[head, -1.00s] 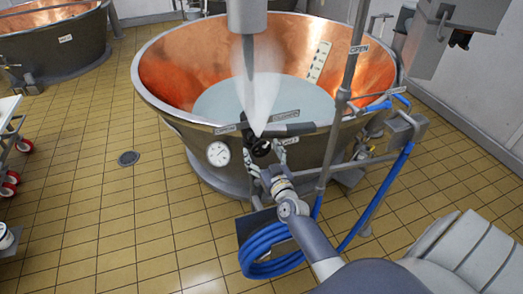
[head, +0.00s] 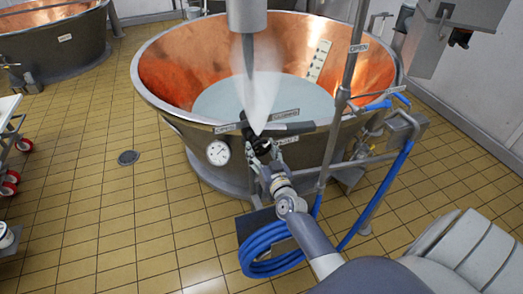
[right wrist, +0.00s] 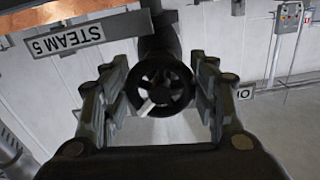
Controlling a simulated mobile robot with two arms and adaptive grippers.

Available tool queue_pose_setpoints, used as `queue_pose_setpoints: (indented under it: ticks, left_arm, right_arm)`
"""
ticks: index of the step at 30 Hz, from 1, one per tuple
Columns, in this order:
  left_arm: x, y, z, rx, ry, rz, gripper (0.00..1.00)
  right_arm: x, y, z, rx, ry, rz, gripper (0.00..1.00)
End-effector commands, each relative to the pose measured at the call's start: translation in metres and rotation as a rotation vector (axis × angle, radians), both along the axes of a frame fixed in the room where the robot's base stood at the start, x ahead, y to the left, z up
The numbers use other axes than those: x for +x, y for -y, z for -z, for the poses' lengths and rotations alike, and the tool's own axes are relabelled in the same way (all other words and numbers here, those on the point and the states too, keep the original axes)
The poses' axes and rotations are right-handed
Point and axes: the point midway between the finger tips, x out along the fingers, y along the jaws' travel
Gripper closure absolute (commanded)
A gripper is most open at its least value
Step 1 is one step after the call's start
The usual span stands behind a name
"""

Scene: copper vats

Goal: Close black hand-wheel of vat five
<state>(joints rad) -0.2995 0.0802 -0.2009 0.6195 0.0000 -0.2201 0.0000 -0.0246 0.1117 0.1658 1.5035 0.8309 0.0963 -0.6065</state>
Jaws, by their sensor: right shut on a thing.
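The black hand-wheel (right wrist: 163,86) sits in the middle of the right wrist view, on a dark pipe. A plate reading "STEAM 5" (right wrist: 63,38) shows upside down at its upper left. My right gripper (right wrist: 160,92) has one finger on each side of the wheel and is shut on its rim. In the head view my right gripper (head: 262,152) is at the front rim of the copper vat (head: 165,70), partly covering the wheel (head: 260,143). My left gripper is not in view.
A round gauge (head: 218,153) is on the vat's front, left of the gripper. A blue hose (head: 268,252) hangs coiled below my right wrist. An upright pipe (head: 340,110) stands to the right. A white plume (head: 257,90) rises over the vat. Open tiled floor lies left.

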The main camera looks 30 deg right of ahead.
Motion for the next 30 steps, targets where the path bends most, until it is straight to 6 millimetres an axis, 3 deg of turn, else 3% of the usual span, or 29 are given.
queue_pose_setpoints:
  ticks: [7, 18, 19, 21, 30]
  left_arm:
    - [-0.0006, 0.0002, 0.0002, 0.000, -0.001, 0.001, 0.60]
    - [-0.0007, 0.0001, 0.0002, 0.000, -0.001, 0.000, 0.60]
    - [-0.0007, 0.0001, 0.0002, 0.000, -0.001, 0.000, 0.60]
    - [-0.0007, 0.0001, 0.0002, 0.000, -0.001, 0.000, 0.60]
    - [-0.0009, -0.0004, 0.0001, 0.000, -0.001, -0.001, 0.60]
  right_arm:
    - [0.0005, -0.0014, -0.0004, 0.190, 0.046, 0.000, 0.69]
    - [0.0006, -0.0017, -0.0006, 0.221, 0.053, 0.000, 0.69]
    - [0.0006, -0.0017, -0.0006, 0.221, 0.053, 0.000, 0.41]
    - [0.0006, -0.0017, -0.0006, 0.220, 0.053, 0.000, 0.25]
    - [0.0005, -0.0016, -0.0005, 0.217, 0.052, 0.000, 0.24]
